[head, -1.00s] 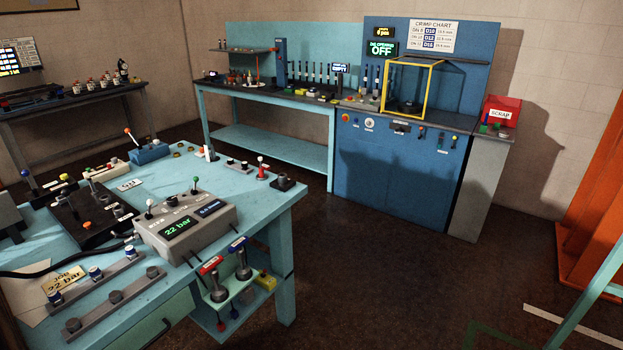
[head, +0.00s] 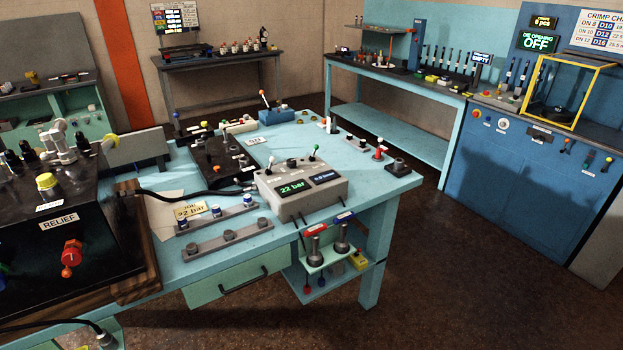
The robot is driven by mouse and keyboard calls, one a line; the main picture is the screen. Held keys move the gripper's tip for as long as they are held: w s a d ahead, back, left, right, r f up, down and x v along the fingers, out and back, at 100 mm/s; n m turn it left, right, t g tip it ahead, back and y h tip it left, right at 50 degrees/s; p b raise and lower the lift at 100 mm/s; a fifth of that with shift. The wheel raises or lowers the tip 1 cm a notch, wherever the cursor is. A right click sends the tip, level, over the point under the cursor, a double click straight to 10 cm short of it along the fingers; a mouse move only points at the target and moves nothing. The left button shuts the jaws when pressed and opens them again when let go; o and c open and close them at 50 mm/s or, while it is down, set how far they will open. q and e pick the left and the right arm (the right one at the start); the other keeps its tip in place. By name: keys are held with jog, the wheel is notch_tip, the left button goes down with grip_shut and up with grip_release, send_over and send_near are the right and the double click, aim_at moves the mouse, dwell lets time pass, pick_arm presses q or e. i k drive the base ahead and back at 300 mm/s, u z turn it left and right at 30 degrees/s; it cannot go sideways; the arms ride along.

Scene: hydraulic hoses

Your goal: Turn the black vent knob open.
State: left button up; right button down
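I cannot pick out the black vent knob for certain. A grey test unit (head: 303,190) with a lit display reading 22 bar stands on the light-blue bench (head: 350,185), with a white-tipped and a green-tipped lever on top. A black plate (head: 222,160) with small levers lies behind it to the left. At the left edge a black box (head: 110,235) carries a RELIEF label (head: 58,221), a red knob (head: 72,254), a yellow knob (head: 47,181) and several dark knobs on top. Their labels are mostly too small to read. Neither gripper is in view.
A black hose (head: 185,194) runs across the bench top. A blue machine (head: 530,170) stands at the back right. The dark floor between is clear.

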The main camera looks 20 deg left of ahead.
aim_at(291, 162)
jog(key=z, duration=0.15)
jog(key=k, duration=0.2)
jog(key=z, duration=1)
jog(key=k, duration=1.15)
jog(key=z, duration=0.5)
jog(key=i, duration=1.55)
jog(key=u, duration=0.55)
jog(key=i, duration=1.4)
jog(key=u, duration=0.7)
jog(key=i, duration=1.1)
jog(key=u, duration=1.5)
jog(key=i, duration=0.85)
jog(key=u, duration=1.2)
jog(key=i, duration=0.25)
jog(key=u, duration=0.2)
